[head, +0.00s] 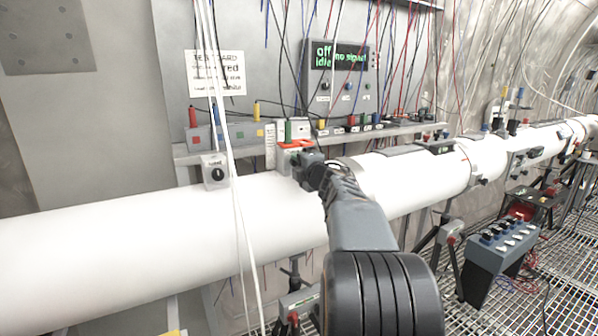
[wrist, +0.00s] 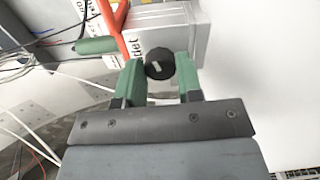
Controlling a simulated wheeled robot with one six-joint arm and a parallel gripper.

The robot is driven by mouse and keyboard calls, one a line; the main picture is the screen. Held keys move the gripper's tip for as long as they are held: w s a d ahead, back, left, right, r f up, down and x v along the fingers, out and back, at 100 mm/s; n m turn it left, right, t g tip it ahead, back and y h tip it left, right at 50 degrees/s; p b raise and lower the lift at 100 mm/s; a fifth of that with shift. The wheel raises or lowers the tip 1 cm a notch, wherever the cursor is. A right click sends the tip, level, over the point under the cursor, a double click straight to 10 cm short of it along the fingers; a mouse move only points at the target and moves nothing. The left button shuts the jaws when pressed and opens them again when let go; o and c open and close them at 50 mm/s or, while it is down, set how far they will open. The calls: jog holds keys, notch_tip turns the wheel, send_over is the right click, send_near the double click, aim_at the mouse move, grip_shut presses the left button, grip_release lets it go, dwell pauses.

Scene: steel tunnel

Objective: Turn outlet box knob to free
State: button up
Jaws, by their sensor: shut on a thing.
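The outlet box (wrist: 200,35) is a grey box on the white pipe, with a partly covered label. It also shows in the head view (head: 286,161), mostly behind my gripper. Its round black knob (wrist: 161,64) carries a short pale mark that lies at a slant. My gripper (wrist: 160,72) has green fingers, one on each side of the knob, and is shut on it. In the head view my gripper (head: 308,166) reaches the box from the right and hides the knob.
An orange-red part (head: 295,144) sits on top of the outlet box. A smaller knob box (head: 215,171) stands to the left on the white pipe (head: 130,230). White cables (head: 236,190) hang in front of the pipe. A display panel (head: 340,75) is on the wall behind.

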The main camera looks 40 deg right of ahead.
jog(key=n+b, duration=0.4)
jog(key=n, duration=0.3)
jog(key=shift+f, duration=0.1)
jog(key=n+b, duration=0.1)
jog(key=n, duration=0.3)
jog(key=shift+b, duration=0.4)
jog(key=shift+n+b, duration=0.9)
jog(key=shift+n, duration=1)
jog(key=o, duration=0.9)
jog(key=s, duration=0.4)
jog(key=s+a, duration=0.1)
jog(key=s, duration=0.4)
jog(key=s+a+b, duration=0.1)
jog(key=s, duration=0.3)
jog(key=shift+s, duration=0.35)
